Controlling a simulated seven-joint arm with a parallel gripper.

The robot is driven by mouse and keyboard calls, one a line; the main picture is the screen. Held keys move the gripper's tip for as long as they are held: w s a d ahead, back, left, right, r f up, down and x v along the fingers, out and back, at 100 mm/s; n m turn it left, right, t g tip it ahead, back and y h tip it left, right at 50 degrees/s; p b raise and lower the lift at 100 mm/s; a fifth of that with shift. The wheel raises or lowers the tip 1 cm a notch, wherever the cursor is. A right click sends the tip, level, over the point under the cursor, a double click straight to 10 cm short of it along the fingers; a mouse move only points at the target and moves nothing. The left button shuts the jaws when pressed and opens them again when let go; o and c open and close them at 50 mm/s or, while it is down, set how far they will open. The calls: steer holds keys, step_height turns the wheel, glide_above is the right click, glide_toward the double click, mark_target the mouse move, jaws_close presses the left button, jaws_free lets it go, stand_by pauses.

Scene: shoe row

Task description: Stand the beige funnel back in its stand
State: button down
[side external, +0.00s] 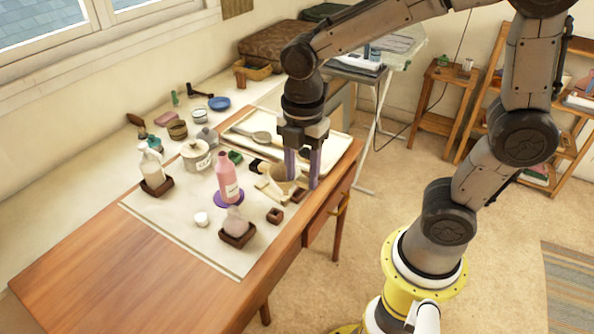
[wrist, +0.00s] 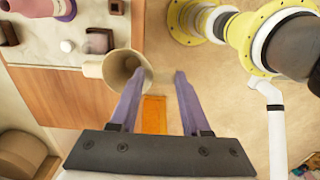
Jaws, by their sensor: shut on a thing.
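The beige funnel (side external: 279,181) is at the right front edge of the table, tilted, with its wide mouth toward my gripper (side external: 302,180). In the wrist view the funnel (wrist: 93,69) shows its open mouth beside the left fingertip. My gripper (wrist: 160,76) has its two purple fingers apart and is shut on the funnel; the exact contact is hard to see. A small brown hollow block (side external: 275,215) stands on the mat near the front edge, and a similar one (side external: 298,195) is closer to my fingers. I cannot tell which is the funnel's stand.
A pink bottle (side external: 227,178) stands on a purple disc left of the funnel. A clear bottle in a brown tray (side external: 237,239) and a white jar (side external: 201,219) are in front. A lidded pot (side external: 195,158) and a spoon tray (side external: 335,145) are behind. The left tabletop (side external: 110,260) is clear.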

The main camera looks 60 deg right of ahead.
mark_target(285, 170)
steer(key=shift+w, duration=0.4)
steer(key=w, duration=0.1)
steer(key=w+f+n, duration=0.1)
steer(key=w, duration=0.1)
steer(key=shift+f, duration=0.15)
steer(key=w+d+f, duration=0.2)
steer(key=d+f, duration=0.1)
steer(key=f, duration=0.2)
steer(key=w+d+f+m, duration=0.1)
steer(key=w+d+f, duration=0.1)
steer(key=d+f, duration=0.2)
steer(key=shift+w+f+t, duration=0.25)
steer(key=shift+f+t, duration=0.05)
steer(key=shift+f, duration=0.55)
steer(key=shift+f, duration=2.3)
steer(key=shift+f, duration=0.1)
